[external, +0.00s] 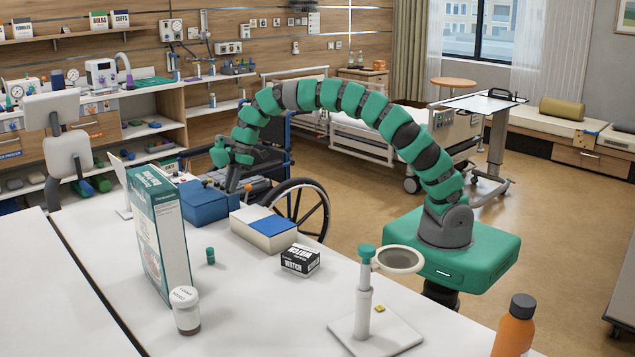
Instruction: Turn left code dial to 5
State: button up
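My arm arches from its green base over to the far side of the white table. My gripper (232,182) points down at the right end of a blue box (203,205). The gripper is small and dark here, and I cannot tell whether its fingers are open or shut, or whether they touch anything. Small dark and light parts show along the top of the blue box. I cannot make out which of them is the left code dial, nor any number on it.
A white box with a blue top (252,232), a black-and-white carton (300,260), a tall teal-and-white box (160,235), a green-capped vial (210,256), a pill bottle (185,311), a ring stand (365,305) and an orange bottle (514,330) stand on the table. A wheelchair (305,205) is behind.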

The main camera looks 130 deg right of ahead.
grip_shut()
jog(key=shift+m+h, duration=0.4)
jog(key=shift+m, duration=0.6)
jog(key=shift+o, duration=1.2)
grip_release()
jog(key=shift+r, duration=0.1)
